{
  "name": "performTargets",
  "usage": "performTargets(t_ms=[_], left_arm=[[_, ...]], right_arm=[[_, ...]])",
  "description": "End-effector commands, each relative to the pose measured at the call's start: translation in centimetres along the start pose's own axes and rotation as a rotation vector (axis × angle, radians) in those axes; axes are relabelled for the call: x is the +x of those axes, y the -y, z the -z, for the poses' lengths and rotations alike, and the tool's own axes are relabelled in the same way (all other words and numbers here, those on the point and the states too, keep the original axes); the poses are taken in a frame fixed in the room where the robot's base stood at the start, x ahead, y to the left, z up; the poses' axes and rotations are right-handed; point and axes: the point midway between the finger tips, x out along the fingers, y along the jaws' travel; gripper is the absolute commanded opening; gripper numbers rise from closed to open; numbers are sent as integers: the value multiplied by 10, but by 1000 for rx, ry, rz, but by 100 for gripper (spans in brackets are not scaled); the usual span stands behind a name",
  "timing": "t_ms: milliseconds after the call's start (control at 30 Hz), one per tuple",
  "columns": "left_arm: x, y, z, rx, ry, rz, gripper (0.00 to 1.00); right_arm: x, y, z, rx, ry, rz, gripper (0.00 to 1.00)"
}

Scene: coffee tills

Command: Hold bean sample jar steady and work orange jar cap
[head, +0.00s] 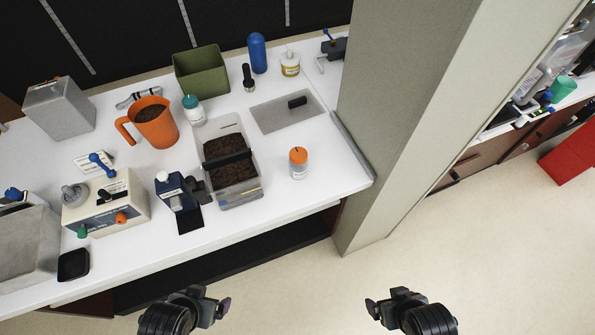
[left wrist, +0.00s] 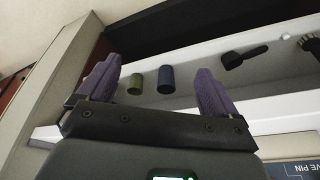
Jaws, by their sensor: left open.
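The bean sample jar (head: 299,168) is a small white jar with an orange cap (head: 298,154). It stands upright on the right part of the white counter, with the cap seated on top. My left gripper (head: 212,298) is open and empty, in front of the counter and well apart from the jar. The left wrist view shows its two purple fingers (left wrist: 155,82) spread with nothing between them; I cannot make out the jar there. My right gripper (head: 382,300) is also in front of the counter, to the right, with its fingers apart and empty.
A clear bin of dark beans (head: 242,199) stands left of the jar, and a grey mat (head: 273,119) lies behind it. A thick pillar (head: 395,120) rises at the counter's right end. The counter around the jar is clear.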

Motion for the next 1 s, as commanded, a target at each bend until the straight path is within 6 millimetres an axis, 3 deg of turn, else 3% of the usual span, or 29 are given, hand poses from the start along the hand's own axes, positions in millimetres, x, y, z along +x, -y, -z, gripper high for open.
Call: performTargets(t_ms=[33,100,433,567,633,833,1000], left_arm=[[18,-1,-6,0,0,0,93],[24,-1,-8,0,1,0,93],[24,-1,-9,0,0,-1,93],[24,-2,-6,-5,-4,-1,76],[26,-4,-3,-21,-8,-5,74],[33,-22,28,-161,-36,-41,74],[38,-53,80,-388,-69,-98,74]], right_arm=[[18,1,-6,0,0,0,91],[24,1,-8,0,0,0,91],[24,1,-8,0,-1,1,91],[23,2,-6,6,-8,3,91],[24,2,-6,5,-6,3,91],[24,2,-7,4,-4,2,91],[24,2,-7,3,-3,2,91]])
